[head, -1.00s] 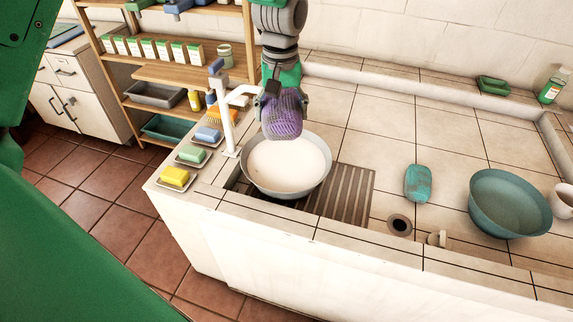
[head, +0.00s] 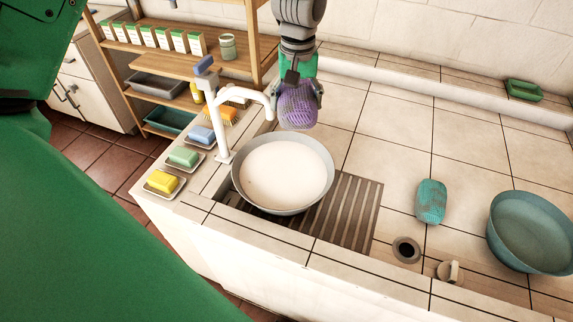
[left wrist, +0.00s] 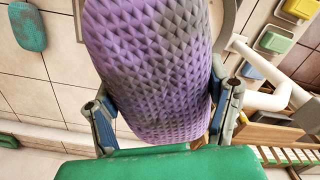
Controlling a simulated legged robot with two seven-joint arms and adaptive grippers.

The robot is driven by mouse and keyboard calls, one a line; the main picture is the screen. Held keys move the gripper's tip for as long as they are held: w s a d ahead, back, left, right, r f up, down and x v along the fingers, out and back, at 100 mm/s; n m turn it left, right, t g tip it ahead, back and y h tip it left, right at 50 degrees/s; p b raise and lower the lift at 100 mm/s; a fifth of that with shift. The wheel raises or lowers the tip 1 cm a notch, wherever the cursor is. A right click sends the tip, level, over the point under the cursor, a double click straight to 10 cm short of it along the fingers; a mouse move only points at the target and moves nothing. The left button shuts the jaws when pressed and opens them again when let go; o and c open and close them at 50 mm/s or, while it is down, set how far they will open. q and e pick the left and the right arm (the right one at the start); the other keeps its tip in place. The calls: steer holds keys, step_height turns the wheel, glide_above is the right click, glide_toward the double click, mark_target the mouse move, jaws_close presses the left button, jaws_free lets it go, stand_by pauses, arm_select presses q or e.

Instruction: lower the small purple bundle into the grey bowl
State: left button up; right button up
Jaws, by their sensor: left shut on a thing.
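The small purple bundle (head: 297,106) has a bumpy, studded surface with dark smudges. My left gripper (head: 298,92) is shut on it and holds it in the air, above the far rim of the grey bowl in the head view. The bundle also fills the middle of the left wrist view (left wrist: 155,62), between the two fingers. The grey bowl (head: 240,190) stands at the slatted drain area, with a pale, whitish content inside. The bundle appears apart from the bowl's content. My right gripper does not show in any view.
A white tap (head: 226,130) stands close left of the bowl. Soap bars on dishes, yellow (head: 162,181), green (head: 183,156) and blue (head: 200,134), line the left edge. A teal sponge (head: 431,202) and teal basin (head: 530,232) are to the right, with clear tiles behind.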

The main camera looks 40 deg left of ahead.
arm_select(q)
step_height(320, 180, down, 18)
steer(key=b, duration=1.2)
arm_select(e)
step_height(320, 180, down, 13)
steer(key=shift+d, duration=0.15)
arm_select(q)
steer(key=shift+w, duration=0.1)
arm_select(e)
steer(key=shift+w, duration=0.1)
arm_select(q)
steer(key=shift+a, duration=0.3)
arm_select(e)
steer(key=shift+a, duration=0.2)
